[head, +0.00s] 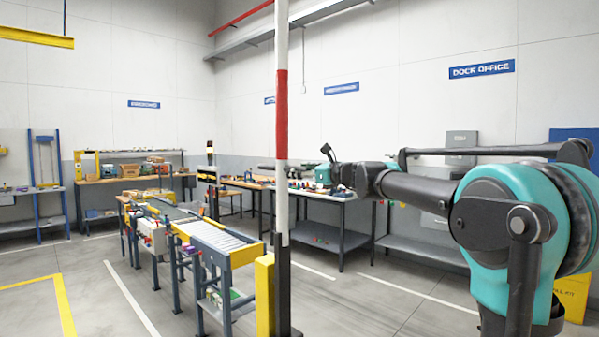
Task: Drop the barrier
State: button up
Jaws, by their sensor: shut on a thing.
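The barrier (282,110) is a tall pole with red and white bands. It stands upright near the middle of the head view, and its top runs out of the picture. Its dark lower part (283,290) stands beside a yellow post (264,295). My arm reaches in from the right, and my gripper (284,168) is at the pole, at about the lower end of the red band. The gripper is shut on the barrier. The pole hides part of the fingers, so their exact hold is not clear.
A roller conveyor (225,240) with yellow side rails stands left of the pole. Workbenches (335,196) with small items stand behind it and along the back wall. Open floor with painted lines (130,300) lies at the front left.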

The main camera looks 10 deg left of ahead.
jog(key=shift+w+d, duration=0.25)
jog(key=v, duration=2)
jog(key=shift+s+a, duration=0.2)
jog(key=shift+s, duration=0.05)
dwell(0.9)
jog(key=shift+d+f, duration=0.1)
dwell(0.3)
jog(key=v, duration=1.2)
jog(key=shift+w, duration=0.1)
